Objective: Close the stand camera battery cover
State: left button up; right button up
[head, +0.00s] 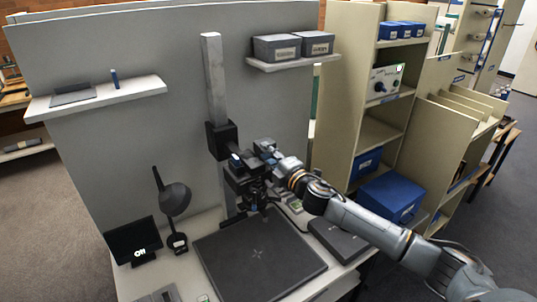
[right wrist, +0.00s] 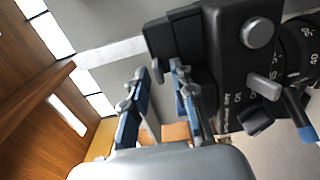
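The stand camera (head: 246,188) is a black body on the carriage of the grey upright column, above the dark baseboard. In the right wrist view its black body (right wrist: 228,75) fills the upper right, with silver knobs and a ringed lens. A dark flap-like piece (right wrist: 161,42) sticks out from its left side; it may be the battery cover, but I cannot tell for sure. My right gripper (head: 262,155) is beside the camera's upper part. In the right wrist view its blue-grey fingers (right wrist: 163,74) are apart with nothing between them, tips just below that piece. My left gripper is out of view.
The dark baseboard (head: 258,258) lies on the white table, bare. A lamp (head: 172,197) and small monitor (head: 133,240) stand at left. The grey column (head: 214,80) rises behind the camera. Shelves with boxes (head: 278,47) hang on the partition; a blue box (head: 392,198) is at right.

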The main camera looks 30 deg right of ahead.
jog(key=shift+s, duration=0.15)
jog(key=s, duration=1.1)
jog(key=shift+s+d, duration=0.4)
jog(key=shift+d, duration=0.05)
